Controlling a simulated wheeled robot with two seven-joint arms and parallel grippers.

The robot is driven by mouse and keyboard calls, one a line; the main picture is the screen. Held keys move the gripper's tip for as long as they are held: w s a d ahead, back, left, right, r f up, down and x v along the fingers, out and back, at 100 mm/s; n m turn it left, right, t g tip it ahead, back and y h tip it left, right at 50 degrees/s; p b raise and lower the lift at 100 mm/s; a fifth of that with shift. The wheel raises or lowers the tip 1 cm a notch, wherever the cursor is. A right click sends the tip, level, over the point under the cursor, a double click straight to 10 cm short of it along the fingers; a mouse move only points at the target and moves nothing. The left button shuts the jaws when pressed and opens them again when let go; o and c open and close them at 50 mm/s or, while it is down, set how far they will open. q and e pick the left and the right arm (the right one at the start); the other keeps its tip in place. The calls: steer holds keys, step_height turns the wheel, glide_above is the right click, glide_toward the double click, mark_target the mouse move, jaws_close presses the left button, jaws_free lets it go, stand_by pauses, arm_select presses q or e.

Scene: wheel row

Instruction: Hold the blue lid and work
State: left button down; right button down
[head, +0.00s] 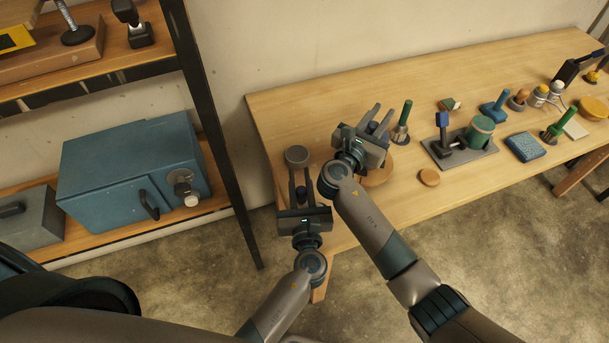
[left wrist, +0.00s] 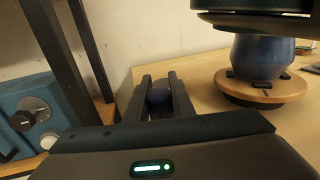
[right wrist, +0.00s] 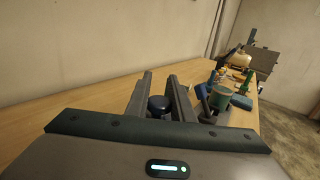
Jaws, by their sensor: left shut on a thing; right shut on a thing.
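My left gripper (head: 298,178) is shut on a rounded blue thing (left wrist: 158,97) above the table's left end. My right gripper (head: 376,116) is shut on a dark blue knob-like thing (right wrist: 158,104), seen in the head view between its fingers (head: 372,127). The lower parts of both held things are hidden, so I cannot tell which is the lid. A blue pot (left wrist: 262,56) stands upright on a round wooden wheel (left wrist: 265,92) in the left wrist view. My right gripper's body hides the pot's top there. In the head view only the wheel's edge (head: 379,177) shows.
A grey round disc (head: 296,155) lies just beyond my left gripper. A green-handled tool (head: 403,117) stands close right of my right gripper. Further right are a green cup (head: 480,134) on a grey plate and a blue sponge (head: 526,146). A shelf post (head: 222,140) rises at left.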

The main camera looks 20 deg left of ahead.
arm_select(q)
steer(key=shift+s+a+n+g+y, duration=0.15)
steer(key=shift+s+n+g+y, duration=0.2)
steer(key=shift+n+y, duration=0.25)
steer(key=c, duration=1.5)
jaws_free()
steer(key=shift+c, duration=0.2)
steer(key=shift+w, duration=0.1)
